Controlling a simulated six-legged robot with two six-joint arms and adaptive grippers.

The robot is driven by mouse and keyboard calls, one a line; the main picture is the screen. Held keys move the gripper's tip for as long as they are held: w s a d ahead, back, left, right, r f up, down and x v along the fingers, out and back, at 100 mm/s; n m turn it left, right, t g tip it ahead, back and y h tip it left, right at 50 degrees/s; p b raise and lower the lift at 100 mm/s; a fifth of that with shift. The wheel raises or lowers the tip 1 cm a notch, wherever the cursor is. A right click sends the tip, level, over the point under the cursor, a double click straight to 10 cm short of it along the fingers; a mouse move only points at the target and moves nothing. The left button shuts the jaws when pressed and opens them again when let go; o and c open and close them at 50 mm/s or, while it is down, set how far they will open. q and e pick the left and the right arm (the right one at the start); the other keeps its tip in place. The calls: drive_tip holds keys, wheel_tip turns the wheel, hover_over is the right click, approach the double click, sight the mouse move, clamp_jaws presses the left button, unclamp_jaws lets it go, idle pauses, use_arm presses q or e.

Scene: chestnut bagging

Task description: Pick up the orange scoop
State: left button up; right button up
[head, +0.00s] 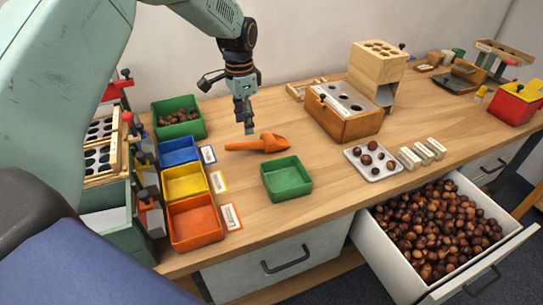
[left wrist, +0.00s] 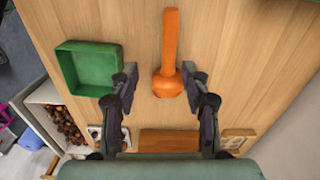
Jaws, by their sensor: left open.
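The orange scoop (head: 262,143) lies on the wooden table behind the green tray in the head view. Its handle points left and its wider end points right. My left gripper (head: 247,120) hangs upright just above and behind the scoop, and no contact shows. In the left wrist view the scoop (left wrist: 170,50) runs down the middle, its wide end near the gap between the open, empty fingers of my left gripper (left wrist: 160,80). My right gripper is in neither view.
An empty green tray (head: 267,184) sits in front of the scoop. Blue (head: 163,158), yellow (head: 168,194) and orange (head: 185,235) bins stand left. A wooden box with holes (head: 330,125) stands right. An open drawer (head: 365,255) full of chestnuts juts out at the front right.

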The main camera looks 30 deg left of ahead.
sight(247, 143)
use_arm(q)
drive_tip(key=f+b, duration=0.1)
drive_tip(key=w+a+f+b, duration=0.1)
drive_tip(key=f, duration=0.1)
drive_tip(key=shift+w+a, duration=0.15)
drive_tip(key=shift+w, duration=0.15)
drive_tip(key=shift+w+b, duration=0.1)
drive_tip(key=shift+b, duration=0.3)
drive_tip(key=shift+d, duration=0.2)
wheel_tip(247, 143, down, 3)
drive_tip(key=shift+a+r+b, duration=0.15)
drive_tip(key=shift+b, duration=0.4)
drive_tip(key=f, duration=0.1)
drive_tip(key=f+b, duration=0.1)
drive_tip(key=f, duration=0.1)
drive_tip(key=f+b, duration=0.1)
drive_tip(key=shift+d+f, duration=0.3)
drive_tip(key=shift+f, duration=0.2)
drive_tip(key=shift+r, duration=0.2)
drive_tip(key=c, duration=0.3)
drive_tip(key=shift+f, duration=0.15)
drive_tip(key=c, duration=0.5)
clamp_jaws()
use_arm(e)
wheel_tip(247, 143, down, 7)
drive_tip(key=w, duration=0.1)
